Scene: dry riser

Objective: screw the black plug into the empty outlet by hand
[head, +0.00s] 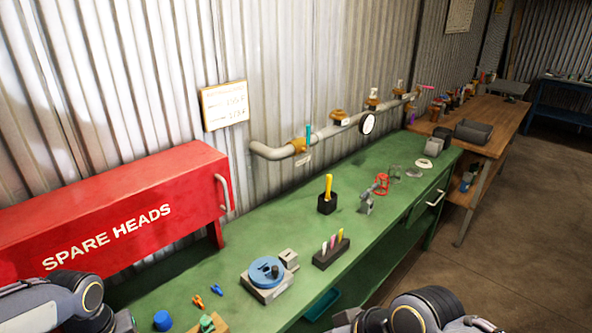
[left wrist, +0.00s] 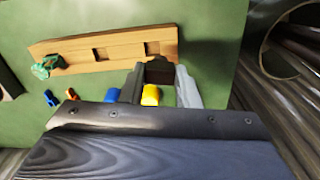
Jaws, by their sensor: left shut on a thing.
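In the left wrist view my left gripper (left wrist: 160,84) has its two fingers on either side of a dark, blocky piece (left wrist: 159,71), which looks like the black plug. It is at the right end of a wooden rack (left wrist: 70,47); I cannot tell whether it is seated or lifted. In the head view my left arm is at the lower left, with the fingers and plug not clearly visible. A grey pipe (head: 270,153) with several brass outlets (head: 298,144) runs along the wall. They are too small to tell which is empty. My right arm shows at the bottom, its fingertips out of frame.
A red SPARE HEADS cabinet (head: 120,215) stands at the left of the green bench (head: 225,235). A blue round device (head: 265,270), a dark holder with coloured pegs (head: 331,252) and a black block with a yellow tool (head: 327,203) stand on the bench. A blue cap (head: 162,320) lies near the front.

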